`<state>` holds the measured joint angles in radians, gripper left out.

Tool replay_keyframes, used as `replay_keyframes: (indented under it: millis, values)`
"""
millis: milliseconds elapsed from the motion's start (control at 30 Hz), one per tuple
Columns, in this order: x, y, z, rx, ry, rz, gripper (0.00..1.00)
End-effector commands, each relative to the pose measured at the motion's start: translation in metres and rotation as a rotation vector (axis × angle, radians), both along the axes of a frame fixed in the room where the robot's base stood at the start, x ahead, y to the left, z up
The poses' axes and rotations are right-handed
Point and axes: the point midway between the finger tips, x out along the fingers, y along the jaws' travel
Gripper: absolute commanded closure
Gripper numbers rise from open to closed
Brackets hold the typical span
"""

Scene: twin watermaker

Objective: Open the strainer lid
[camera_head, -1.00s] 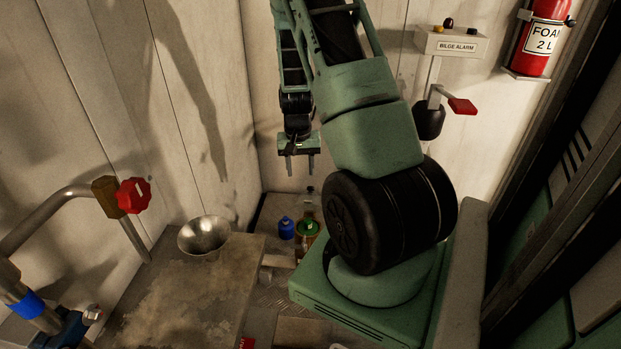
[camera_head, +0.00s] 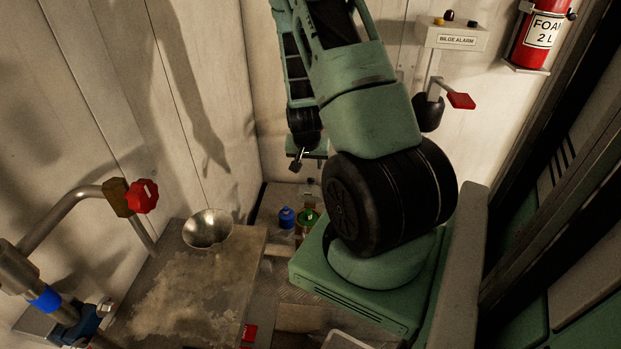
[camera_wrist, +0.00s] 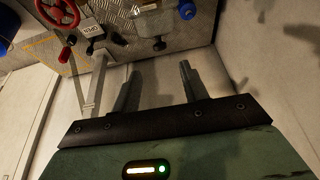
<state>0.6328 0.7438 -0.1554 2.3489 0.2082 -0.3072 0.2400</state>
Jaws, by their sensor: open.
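My gripper (camera_head: 297,164) hangs at the end of my arm, near the back corner and above the low shelf. The wrist view shows its two dark fingers (camera_wrist: 160,68) apart, with nothing between them. A grey box-like fitting (camera_wrist: 155,22) with a dark knob on its near side lies beyond the fingertips and apart from them. It may be the strainer, but I cannot tell for sure. In the head view, a round green-topped vessel (camera_head: 307,219) stands on the low shelf, partly hidden by my arm's base. I cannot tell which part is the strainer lid.
A blue container (camera_head: 287,217) stands beside the green-topped vessel. A metal funnel (camera_head: 207,229) sits on the worn bench top. A pipe with a red knob (camera_head: 142,196) is at left. The wrist view shows a red handwheel (camera_wrist: 58,12) and blue knob (camera_wrist: 187,10). Walls are close behind.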

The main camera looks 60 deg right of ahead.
Motion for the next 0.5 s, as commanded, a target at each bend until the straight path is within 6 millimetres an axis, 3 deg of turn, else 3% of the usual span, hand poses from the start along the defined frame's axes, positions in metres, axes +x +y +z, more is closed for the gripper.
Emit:
replay_keyframes:
  millis: [300,500]
  values:
    - [0.008,-0.021,-0.058,0.002,0.002,0.000,0.56]
    - [0.013,-0.031,-0.082,0.000,0.000,0.000,0.56]
